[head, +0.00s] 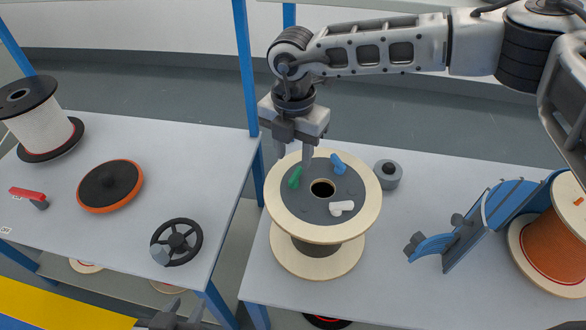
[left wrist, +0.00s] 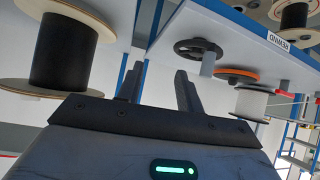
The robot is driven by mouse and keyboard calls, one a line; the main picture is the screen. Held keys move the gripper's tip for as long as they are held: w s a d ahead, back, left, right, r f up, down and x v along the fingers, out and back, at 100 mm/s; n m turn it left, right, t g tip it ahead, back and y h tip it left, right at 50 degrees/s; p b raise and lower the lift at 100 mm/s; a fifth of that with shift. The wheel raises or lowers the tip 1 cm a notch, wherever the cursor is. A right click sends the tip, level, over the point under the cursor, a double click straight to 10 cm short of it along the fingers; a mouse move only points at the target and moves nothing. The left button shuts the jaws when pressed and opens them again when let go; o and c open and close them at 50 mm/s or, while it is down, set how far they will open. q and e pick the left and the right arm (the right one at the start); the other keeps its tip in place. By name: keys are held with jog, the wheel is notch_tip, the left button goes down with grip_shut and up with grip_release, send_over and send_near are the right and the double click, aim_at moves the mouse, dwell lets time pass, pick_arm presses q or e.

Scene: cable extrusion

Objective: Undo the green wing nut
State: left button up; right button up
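The green wing nut (head: 295,177) sits on the left part of the dark grey disc (head: 310,205) on top of a wooden-flanged spool (head: 277,221). A blue wing nut (head: 338,164) and a white wing nut (head: 341,208) sit on the same disc. My right gripper (head: 294,158) points down just above and behind the green wing nut, its two fingers apart with nothing visible between them. My left gripper (head: 185,311) is low at the bottom edge of the head view. In the left wrist view its fingers (left wrist: 160,72) are apart and empty.
A black handwheel (head: 177,242), an orange-rimmed disc (head: 110,187) and a white spool (head: 42,125) are on the left table. A grey cylinder (head: 388,175), a blue bracket (head: 466,233) and a copper-coloured spool (head: 556,245) stand right of the wooden spool. A gap separates the tables.

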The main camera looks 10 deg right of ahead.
aim_at(293, 177)
notch_tip(293, 177, down, 6)
jog(key=shift+f+p, duration=0.2)
jog(key=shift+p, duration=0.1)
grip_shut()
